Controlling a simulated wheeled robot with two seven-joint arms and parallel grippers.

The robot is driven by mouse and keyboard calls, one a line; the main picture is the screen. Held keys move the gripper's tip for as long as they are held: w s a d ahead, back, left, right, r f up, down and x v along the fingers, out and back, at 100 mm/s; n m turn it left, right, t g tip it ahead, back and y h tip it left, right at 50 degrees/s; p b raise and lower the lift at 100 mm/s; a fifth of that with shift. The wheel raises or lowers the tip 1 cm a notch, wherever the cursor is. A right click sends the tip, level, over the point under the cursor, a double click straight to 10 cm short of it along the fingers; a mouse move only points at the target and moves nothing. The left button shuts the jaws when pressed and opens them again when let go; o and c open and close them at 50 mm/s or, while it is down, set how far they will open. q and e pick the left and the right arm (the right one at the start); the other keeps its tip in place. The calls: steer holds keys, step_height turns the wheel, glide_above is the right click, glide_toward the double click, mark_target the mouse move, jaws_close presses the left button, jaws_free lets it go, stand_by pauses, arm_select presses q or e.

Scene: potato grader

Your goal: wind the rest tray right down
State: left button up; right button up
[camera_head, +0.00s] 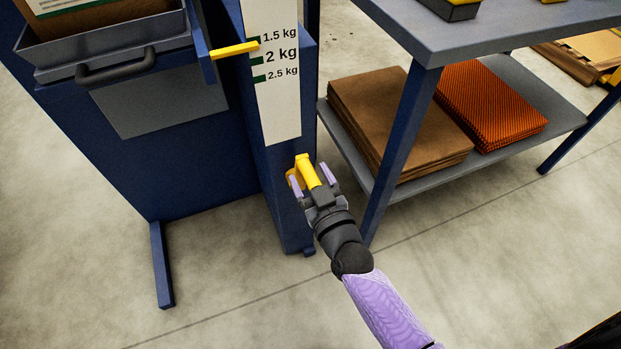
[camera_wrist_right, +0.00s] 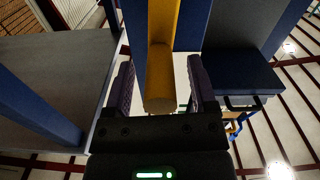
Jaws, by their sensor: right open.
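A yellow crank handle (camera_head: 306,170) sticks out low on the front of the blue column (camera_head: 286,205). My right gripper (camera_head: 313,180) is at it, with one lilac finger on each side of the handle. In the right wrist view the yellow grip (camera_wrist_right: 160,85) lies between the open fingers, with a gap visible on both sides. The grey tray (camera_head: 120,60) with a dark handle is at the upper left and holds a brown box. A yellow pointer (camera_head: 235,50) stands just below the 1.5 kg mark on the white scale (camera_head: 280,105). My left gripper is out of view.
A grey-topped bench (camera_head: 480,35) with blue legs stands close to the right of the column. Its lower shelf (camera_head: 530,85) holds brown sacks (camera_head: 395,115) and orange net bags (camera_head: 490,100). A blue foot (camera_head: 161,265) juts out at the left. The front floor is clear.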

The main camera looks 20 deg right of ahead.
jaws_close()
stand_by(0.9)
stand_by(0.4)
